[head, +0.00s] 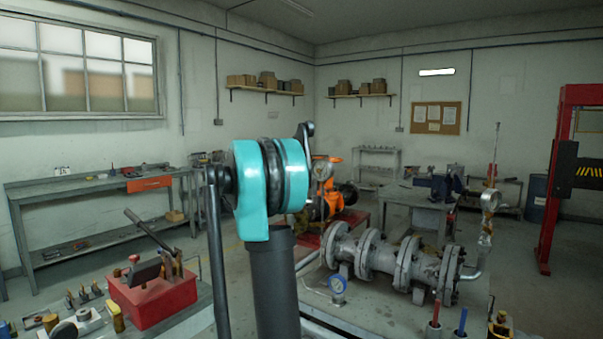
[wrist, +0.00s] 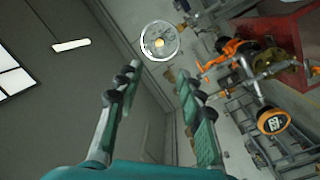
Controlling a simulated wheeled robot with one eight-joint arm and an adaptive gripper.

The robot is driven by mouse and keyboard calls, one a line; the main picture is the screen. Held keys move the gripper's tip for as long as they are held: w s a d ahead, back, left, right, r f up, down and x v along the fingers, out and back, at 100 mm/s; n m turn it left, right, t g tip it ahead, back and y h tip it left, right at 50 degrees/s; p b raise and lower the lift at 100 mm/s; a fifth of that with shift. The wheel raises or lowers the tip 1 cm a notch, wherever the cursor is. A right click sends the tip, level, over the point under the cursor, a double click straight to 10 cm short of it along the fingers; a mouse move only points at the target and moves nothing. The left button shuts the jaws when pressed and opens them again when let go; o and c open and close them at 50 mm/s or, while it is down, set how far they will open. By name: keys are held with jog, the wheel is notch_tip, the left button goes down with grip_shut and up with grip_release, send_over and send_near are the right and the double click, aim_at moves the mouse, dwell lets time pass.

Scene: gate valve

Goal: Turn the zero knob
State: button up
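In the wrist view, a round pale dial gauge (wrist: 160,41) lies just beyond my gripper (wrist: 157,80), with a small brass-coloured piece at its middle. I cannot tell whether that piece is the zero knob. The two fingers are spread wide with nothing between them, and the gauge appears past the tips, apart from them. In the head view, my teal arm blocks the middle and I cannot make out the gripper. A round gauge (head: 322,171) shows just right of the arm; I cannot tell whether it is the same one.
An orange valve assembly (head: 330,203) stands behind my arm. A red box (head: 150,300) stands at front left. In the wrist view, an orange-rimmed gauge (wrist: 273,121) is at right.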

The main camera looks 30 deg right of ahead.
aim_at(317, 172)
jog(key=x, duration=1.7)
jog(key=shift+d, duration=0.1)
grip_shut()
